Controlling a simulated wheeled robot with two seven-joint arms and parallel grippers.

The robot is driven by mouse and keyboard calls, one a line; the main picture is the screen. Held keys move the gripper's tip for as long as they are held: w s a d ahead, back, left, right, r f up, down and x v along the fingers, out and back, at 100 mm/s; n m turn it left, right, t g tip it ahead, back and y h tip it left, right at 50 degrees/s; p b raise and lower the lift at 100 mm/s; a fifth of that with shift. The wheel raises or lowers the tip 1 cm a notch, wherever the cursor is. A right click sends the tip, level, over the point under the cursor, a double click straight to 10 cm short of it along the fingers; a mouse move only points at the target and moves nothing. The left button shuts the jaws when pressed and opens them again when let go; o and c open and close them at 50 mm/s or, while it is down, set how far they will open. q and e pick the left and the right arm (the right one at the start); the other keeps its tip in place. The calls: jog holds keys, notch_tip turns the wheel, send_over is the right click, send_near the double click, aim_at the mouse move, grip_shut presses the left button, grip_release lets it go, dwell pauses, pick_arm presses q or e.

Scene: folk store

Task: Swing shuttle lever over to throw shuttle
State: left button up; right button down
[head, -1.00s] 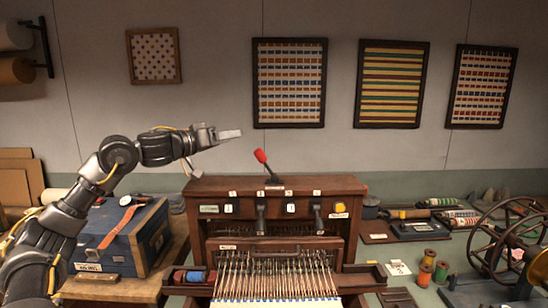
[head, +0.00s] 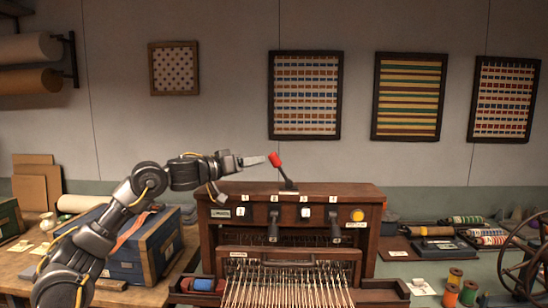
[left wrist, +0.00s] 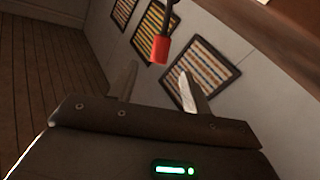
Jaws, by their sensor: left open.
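The lever with a red knob (head: 275,160) stands on top of the wooden loom cabinet (head: 228,222) and leans to the left. My left gripper (head: 262,160) is open and empty, just left of the knob at about its height. In the left wrist view the red knob (left wrist: 160,49) shows just beyond the open fingertips of my left gripper (left wrist: 158,72), roughly in line with the gap between them. I cannot tell whether they touch. A red and blue piece, perhaps the shuttle (head: 203,284), lies in the left side box. My right gripper is not in view.
A blue chest (head: 124,262) stands on the left bench below my arm. Thread spools (head: 469,291) and a wheel (head: 522,250) are at the right.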

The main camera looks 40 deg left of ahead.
aim_at(270, 158)
pick_arm(q)
jog(key=p+x, duration=0.3)
jog(key=x, duration=0.4)
jog(key=shift+w+r, duration=0.15)
jog(key=shift+w, duration=0.2)
jog(key=shift+w+d+f+p, duration=0.2)
jog(key=shift+w+p, duration=0.25)
jog(key=shift+w, duration=0.25)
jog(key=shift+c, duration=0.3)
grip_shut()
